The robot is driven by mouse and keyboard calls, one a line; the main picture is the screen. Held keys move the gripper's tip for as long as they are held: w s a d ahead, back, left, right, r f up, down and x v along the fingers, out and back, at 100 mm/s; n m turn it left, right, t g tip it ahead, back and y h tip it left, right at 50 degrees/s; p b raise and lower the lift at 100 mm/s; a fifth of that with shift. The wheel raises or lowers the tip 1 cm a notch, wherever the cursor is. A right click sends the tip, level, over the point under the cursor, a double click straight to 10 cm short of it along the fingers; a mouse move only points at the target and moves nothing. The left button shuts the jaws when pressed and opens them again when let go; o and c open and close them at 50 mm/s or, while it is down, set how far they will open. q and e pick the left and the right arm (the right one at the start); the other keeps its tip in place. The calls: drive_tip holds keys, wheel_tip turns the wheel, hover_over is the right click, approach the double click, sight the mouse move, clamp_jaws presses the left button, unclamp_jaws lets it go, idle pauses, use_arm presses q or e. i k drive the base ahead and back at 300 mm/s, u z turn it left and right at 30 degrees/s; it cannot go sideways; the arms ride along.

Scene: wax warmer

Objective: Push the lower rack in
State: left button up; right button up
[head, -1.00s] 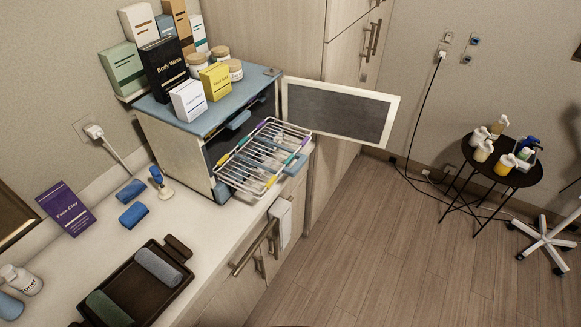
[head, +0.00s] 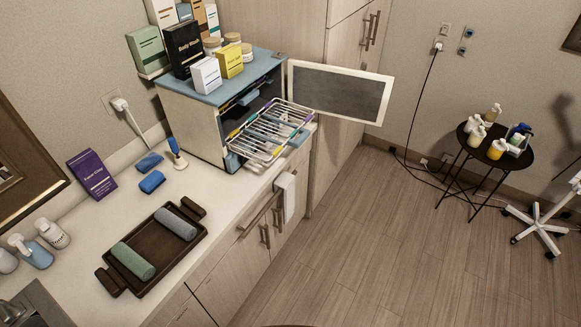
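The wax warmer cabinet (head: 193,122) stands on the counter at the upper left, with a blue top and pale side. Its door (head: 339,91), with a white frame and dark pane, is swung open to the right. A wire rack (head: 268,132) with coloured clips sticks out of the cabinet's open front. It appears to be the lower rack; another blue-edged piece (head: 250,96) sits higher inside. What lies below the wire rack is partly hidden. Neither of my grippers is in view.
Boxes and jars stand on the cabinet, including a yellow box (head: 230,61). A dark tray (head: 158,247) with rolled towels, a purple box (head: 92,174) and bottles (head: 52,233) occupy the counter. A round black side table (head: 483,163) stands right. The floor between is clear.

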sight(305, 133)
drive_tip(key=z, duration=0.4)
drive_tip(key=i, duration=0.9)
drive_tip(key=u, duration=0.6)
